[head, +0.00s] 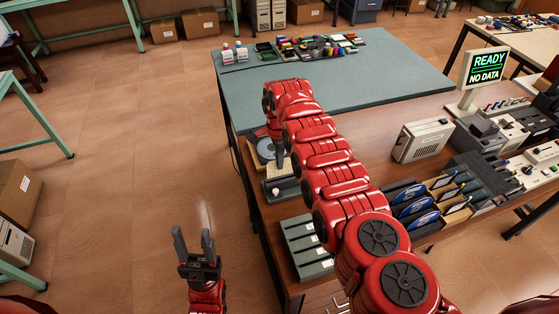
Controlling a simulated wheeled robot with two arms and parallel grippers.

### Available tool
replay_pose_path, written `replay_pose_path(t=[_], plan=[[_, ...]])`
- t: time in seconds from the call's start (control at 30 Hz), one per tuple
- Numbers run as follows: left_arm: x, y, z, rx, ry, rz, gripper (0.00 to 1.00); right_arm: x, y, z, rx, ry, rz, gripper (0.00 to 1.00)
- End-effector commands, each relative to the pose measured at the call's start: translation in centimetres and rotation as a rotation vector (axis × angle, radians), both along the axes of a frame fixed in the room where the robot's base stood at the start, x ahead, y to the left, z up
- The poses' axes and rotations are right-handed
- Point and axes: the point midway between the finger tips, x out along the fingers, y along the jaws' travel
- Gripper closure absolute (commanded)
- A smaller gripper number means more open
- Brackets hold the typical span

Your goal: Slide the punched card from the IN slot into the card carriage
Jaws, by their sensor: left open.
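I cannot make out the punched card, the IN slot or the card carriage with certainty; my right arm covers part of the bench. My right arm crosses the wooden bench from the lower right, and its gripper (279,158) points down near the bench's left edge, beside a grey round disc (266,150) and above a cream block with a dark knob (284,189). Only a dark finger shows, so its opening is unclear. My left gripper (194,236) is open and empty, over the floor left of the bench. A sign (483,67) reads READY, NO DATA.
Grey drawer-like boxes (305,245) stand at the bench's left end. A cream box (423,140), blue-labelled cartridges in a rack (410,200) and small machines (508,121) stand on the right. A green mat (400,75) lies behind.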

Motion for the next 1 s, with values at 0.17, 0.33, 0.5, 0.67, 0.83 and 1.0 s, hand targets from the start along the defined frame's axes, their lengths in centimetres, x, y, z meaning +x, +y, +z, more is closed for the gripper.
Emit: replay_pose_path(t=[0.17,0.33,0.5,0.67,0.83,1.0], plan=[[0.0,0.0,0.01,0.0,0.0,0.0,0.5,0.0,0.0,0.01,0.0,0.0,0.0,1.0],[0.0,0.0,-0.15,0.0,0.0,0.0,0.5,0.0,0.01,-0.17,0.0,0.0,0.0,1.0],[-0.01,0.0,-0.52,0.0,0.0,0.0,0.5,-0.01,0.01,-0.6,0.0,0.0,0.0,1.0],[0.0,0.0,-0.5,0.0,0.0,0.0,0.5,-0.01,0.01,-0.58,0.0,0.0,0.0,1.0],[0.0,0.0,-0.49,0.0,0.0,0.0,0.5,-0.02,0.0,-0.58,0.0,0.0,0.0,1.0],[0.0,0.0,-0.56,0.0,0.0,0.0,0.5,-0.01,0.01,-0.64,0.0,0.0,0.0,1.0]])
